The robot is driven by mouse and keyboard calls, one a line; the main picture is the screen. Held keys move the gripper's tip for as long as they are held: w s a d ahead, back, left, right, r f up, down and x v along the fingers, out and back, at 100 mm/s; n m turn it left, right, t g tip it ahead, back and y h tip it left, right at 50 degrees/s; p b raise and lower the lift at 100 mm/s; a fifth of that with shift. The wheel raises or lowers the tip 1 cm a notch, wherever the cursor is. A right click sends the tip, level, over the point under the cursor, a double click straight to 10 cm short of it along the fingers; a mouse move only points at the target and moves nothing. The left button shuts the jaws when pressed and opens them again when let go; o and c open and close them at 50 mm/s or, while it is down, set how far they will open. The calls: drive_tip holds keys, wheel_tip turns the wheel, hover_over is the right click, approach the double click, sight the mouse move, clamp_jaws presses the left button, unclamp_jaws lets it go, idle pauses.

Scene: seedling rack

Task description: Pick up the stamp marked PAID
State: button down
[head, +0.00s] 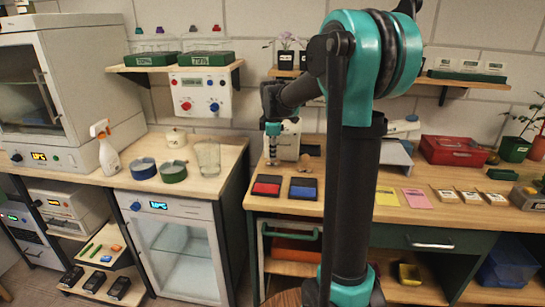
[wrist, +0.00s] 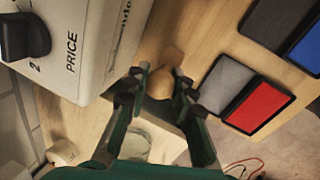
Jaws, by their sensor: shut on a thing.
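My gripper (wrist: 162,80) is shut on a rounded wooden handle (wrist: 160,84), which looks like a stamp's knob, between its fingertips in the wrist view. Any PAID mark is hidden or too small to read. I cannot tell from the frames whether the held thing touches the bench.
A red ink pad (head: 267,187) and a blue ink pad (head: 303,189) lie open near the front edge. The white machine (wrist: 65,45), marked PRICE, stands close beside my gripper. Yellow (head: 387,197) and pink (head: 417,198) papers lie to the right. A gap separates the two benches.

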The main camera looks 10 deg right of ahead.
wheel_tip(320, 180, up, 18)
idle(0.3)
drive_tip(key=c, duration=2)
unclamp_jaws()
drive_tip(key=c, duration=0.3)
